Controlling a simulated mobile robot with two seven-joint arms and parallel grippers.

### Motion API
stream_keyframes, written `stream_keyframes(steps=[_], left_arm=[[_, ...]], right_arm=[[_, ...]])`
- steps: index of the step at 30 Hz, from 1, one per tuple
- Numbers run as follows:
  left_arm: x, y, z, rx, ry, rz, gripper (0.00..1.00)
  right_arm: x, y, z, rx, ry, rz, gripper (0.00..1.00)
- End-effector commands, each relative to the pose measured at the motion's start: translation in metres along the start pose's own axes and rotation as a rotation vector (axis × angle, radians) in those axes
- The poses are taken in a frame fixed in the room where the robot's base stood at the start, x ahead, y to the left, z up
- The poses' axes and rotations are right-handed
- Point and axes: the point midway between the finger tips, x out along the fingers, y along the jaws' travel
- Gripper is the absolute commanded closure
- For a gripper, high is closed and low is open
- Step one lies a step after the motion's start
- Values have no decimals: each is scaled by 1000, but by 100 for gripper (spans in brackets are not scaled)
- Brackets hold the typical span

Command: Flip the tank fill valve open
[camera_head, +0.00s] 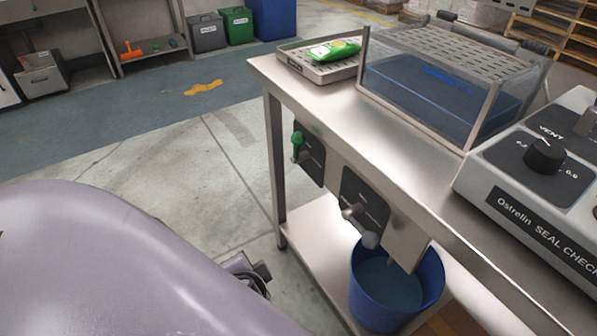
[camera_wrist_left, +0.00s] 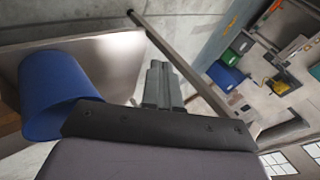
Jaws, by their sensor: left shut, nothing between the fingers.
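A valve with a green lever (camera_head: 297,145) sits on a black panel on the steel bench's front, its lever upright. A second valve with a grey lever (camera_head: 360,220) sits on another black panel to the right, above a blue bucket. The panel lettering is too small to read, so I cannot tell which is the fill valve. The clear water tank (camera_head: 425,92) stands on the bench. My left gripper (camera_head: 262,273) is partly hidden behind my arm, low and left of both valves, touching neither. In the left wrist view its fingers (camera_wrist_left: 160,72) are together and empty.
The blue bucket (camera_head: 392,306) holds water on the lower shelf (camera_head: 308,226); it also shows in the left wrist view (camera_wrist_left: 58,92). A bench leg (camera_head: 274,165) stands near the gripper. A tray (camera_head: 318,68) with a green packet and a seal checker (camera_head: 530,170) are on top.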

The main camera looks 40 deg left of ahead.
Motion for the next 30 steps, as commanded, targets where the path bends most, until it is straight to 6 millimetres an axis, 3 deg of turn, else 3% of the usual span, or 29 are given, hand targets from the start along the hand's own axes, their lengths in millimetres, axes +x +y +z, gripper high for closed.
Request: stream_keyframes(steps=[5,9,18,24,30], left_arm=[[2,-27,-23,157,59,-308,100],[-11,-42,-50,288,138,-551,100],[-60,-42,-102,536,325,-998,100],[-76,-37,-116,596,381,-1114,100],[-70,-52,-128,597,383,-1124,100]], right_arm=[[1,0,1,3,0,1,100],[1,0,0,7,1,2,100],[1,0,0,9,2,4,100],[1,1,0,9,2,4,100],[0,1,-3,8,3,5,100]])
